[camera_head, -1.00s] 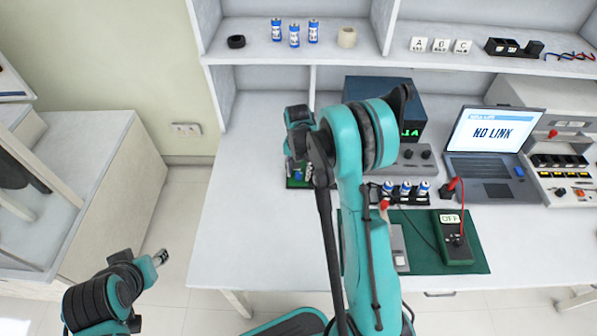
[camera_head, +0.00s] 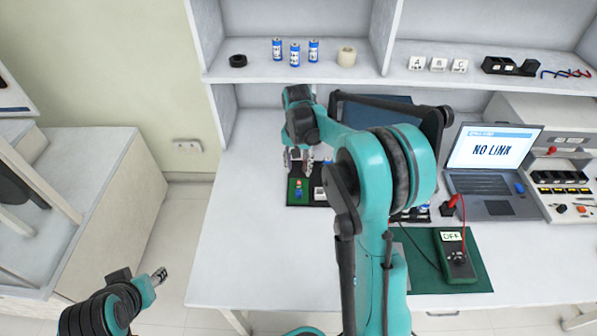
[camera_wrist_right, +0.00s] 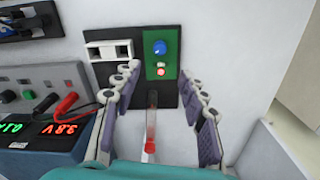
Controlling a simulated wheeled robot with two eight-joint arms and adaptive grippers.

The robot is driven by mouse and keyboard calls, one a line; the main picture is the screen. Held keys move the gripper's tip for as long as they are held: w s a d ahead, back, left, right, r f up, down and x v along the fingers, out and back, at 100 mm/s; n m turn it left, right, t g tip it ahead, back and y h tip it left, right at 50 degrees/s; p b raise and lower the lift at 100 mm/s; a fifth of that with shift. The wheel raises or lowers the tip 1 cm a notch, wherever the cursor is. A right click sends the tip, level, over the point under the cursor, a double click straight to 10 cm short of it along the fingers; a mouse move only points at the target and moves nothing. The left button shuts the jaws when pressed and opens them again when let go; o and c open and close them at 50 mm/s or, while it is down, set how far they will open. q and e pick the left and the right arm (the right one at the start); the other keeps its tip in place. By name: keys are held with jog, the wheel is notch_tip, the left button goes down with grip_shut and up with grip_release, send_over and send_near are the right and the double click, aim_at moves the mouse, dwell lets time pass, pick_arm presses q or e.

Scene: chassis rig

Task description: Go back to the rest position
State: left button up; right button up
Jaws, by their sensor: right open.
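My right gripper (camera_head: 300,160) is above the back edge of the small dark board (camera_head: 291,199) on the table. Beyond the fingertips that view shows the board's green panel (camera_wrist_right: 172,66) with a blue button and a red lamp, a white two-slot block (camera_wrist_right: 95,54), and a red-handled lever (camera_wrist_right: 151,130). My left gripper (camera_head: 158,277) hangs at the lower left, away from the table; its jaws are too small to read.
My right arm covers much of the table's middle and partly hides a dark instrument (camera_head: 375,113). A laptop (camera_head: 483,183) reading NO LINK and a multimeter (camera_head: 456,262) on a green mat (camera_head: 420,282) stand right. The shelf (camera_head: 260,70) holds batteries. The table's front left (camera_head: 250,255) is bare.

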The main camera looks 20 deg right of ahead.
dwell(0.4)
jog(key=s+a+r+n+t, duration=0.4)
jog(key=s+a+r, duration=0.2)
jog(key=s+r, duration=0.4)
jog(key=s+a+f+n+t, duration=0.1)
jog(key=s+n, duration=0.1)
jog(key=s, duration=0.3)
jog(key=s+a+f+n+t, duration=0.1)
jog(key=s+a+n+t, duration=0.1)
jog(key=s, duration=0.4)
jog(key=shift+s+a+f, duration=0.3)
jog(key=shift+f, duration=0.1)
